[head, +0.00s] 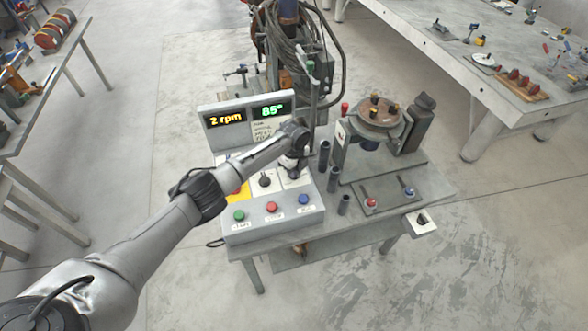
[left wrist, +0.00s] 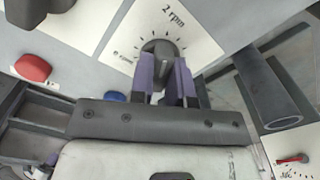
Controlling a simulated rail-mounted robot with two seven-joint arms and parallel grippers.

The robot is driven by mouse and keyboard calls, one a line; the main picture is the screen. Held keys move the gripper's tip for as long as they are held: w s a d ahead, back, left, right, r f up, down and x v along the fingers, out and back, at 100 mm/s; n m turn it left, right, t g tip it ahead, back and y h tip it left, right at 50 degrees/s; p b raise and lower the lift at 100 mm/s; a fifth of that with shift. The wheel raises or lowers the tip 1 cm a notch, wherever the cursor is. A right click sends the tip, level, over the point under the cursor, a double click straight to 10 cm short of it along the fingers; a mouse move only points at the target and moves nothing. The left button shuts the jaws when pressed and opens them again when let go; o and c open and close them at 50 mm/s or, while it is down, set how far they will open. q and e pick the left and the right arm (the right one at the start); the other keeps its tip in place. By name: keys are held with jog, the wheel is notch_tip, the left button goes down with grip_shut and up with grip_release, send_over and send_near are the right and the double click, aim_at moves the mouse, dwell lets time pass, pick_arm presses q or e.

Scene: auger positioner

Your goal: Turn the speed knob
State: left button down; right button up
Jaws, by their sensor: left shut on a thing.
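The speed knob (left wrist: 158,48) is a dark round knob on a white dial plate (left wrist: 190,18) with tick marks and "2 rpm" printed on it, in the left wrist view. My left gripper (left wrist: 164,82) has its two purple fingers on either side of the knob and is shut on it. In the head view my left gripper (head: 291,168) reaches down to the right part of the control box (head: 275,222) and hides the knob. The display (head: 226,119) reads "2 rpm" in yellow. My right gripper is not in view.
A green display (head: 272,111) reads 85°. A second black knob (head: 265,180) sits left of my gripper. Green (head: 239,216), red (head: 272,207) and blue (head: 303,200) buttons line the box front. Upright grey tubes (head: 334,179) and the positioner's round table (head: 378,111) stand to the right.

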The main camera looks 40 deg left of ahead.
pick_arm(q)
jog(key=shift+w+r+m, duration=0.1)
jog(key=shift+r+m, duration=0.05)
jog(key=shift+m, duration=0.25)
jog(key=c, duration=1.1)
grip_release()
jog(key=shift+r, duration=0.25)
notch_tip(320, 180, up, 13)
jog(key=shift+r+p, duration=0.1)
jog(key=shift+p, duration=0.6)
